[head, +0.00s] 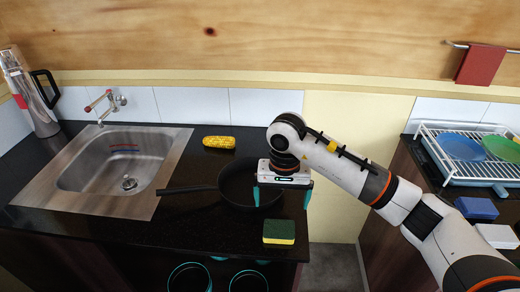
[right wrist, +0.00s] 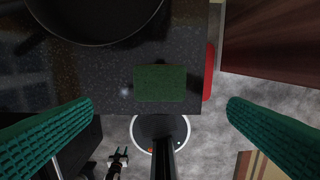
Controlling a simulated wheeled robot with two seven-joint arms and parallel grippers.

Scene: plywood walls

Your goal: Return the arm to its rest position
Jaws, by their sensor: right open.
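My right arm comes in from the right in the head view. My right gripper (head: 282,197) points down over the counter beside the right part of the pan. Its teal fingers are apart with nothing between them. In the right wrist view my right gripper (right wrist: 160,122) also shows its two green fingers wide apart and empty. What looks like my left gripper (right wrist: 118,158) shows small and low in that view; its jaw state is unclear.
A black frying pan (head: 236,188) and a green-and-yellow sponge (head: 279,232) rest on the dark counter (head: 215,232). Corn (head: 218,142) lies behind the pan. The sink (head: 115,165) is left. A dish rack (head: 455,160) stands right, across a floor gap. The sponge (right wrist: 160,83) lies near the counter edge.

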